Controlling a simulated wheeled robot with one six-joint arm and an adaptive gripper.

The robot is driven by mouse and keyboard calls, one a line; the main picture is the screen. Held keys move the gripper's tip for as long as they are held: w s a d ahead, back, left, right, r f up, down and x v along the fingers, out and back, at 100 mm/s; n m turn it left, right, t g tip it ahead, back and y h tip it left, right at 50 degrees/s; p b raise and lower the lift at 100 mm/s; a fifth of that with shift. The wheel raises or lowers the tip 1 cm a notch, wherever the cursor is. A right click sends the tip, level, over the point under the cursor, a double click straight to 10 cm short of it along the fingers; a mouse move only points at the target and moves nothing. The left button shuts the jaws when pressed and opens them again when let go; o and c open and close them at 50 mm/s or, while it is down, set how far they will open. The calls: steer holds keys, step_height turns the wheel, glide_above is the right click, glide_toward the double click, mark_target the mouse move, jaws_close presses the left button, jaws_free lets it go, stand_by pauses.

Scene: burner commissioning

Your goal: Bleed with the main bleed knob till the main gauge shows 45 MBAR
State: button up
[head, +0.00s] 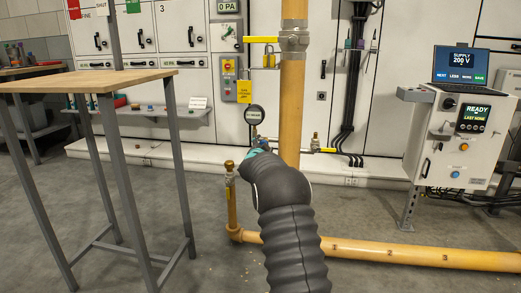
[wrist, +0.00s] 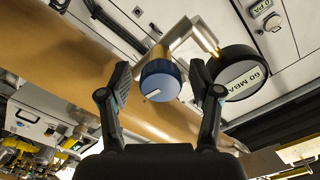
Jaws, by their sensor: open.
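The main bleed knob, a blue round knob with a white mark (wrist: 160,84), sits on a brass and silver fitting in the wrist view. My gripper (wrist: 160,76) is open, one finger on each side of the knob. Gaps show between the fingers and the knob; I cannot tell how deep it sits between them. The main gauge (wrist: 243,76) is a black round case just right of the knob and reads 60 MBAR. In the head view the gauge (head: 255,114) shows beside the vertical pipe, its reading too small.
A yellow vertical pipe (head: 292,110) stands right behind the work spot. A yellow floor pipe (head: 400,254) runs to the right. A wooden-topped table (head: 90,80) stands at left. A control box (head: 455,145) with a laptop stands at right.

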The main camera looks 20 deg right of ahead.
steer(key=v, duration=1.1)
steer(key=shift+s+a, duration=0.25)
steer(key=shift+a, duration=0.1)
stand_by(3.4)
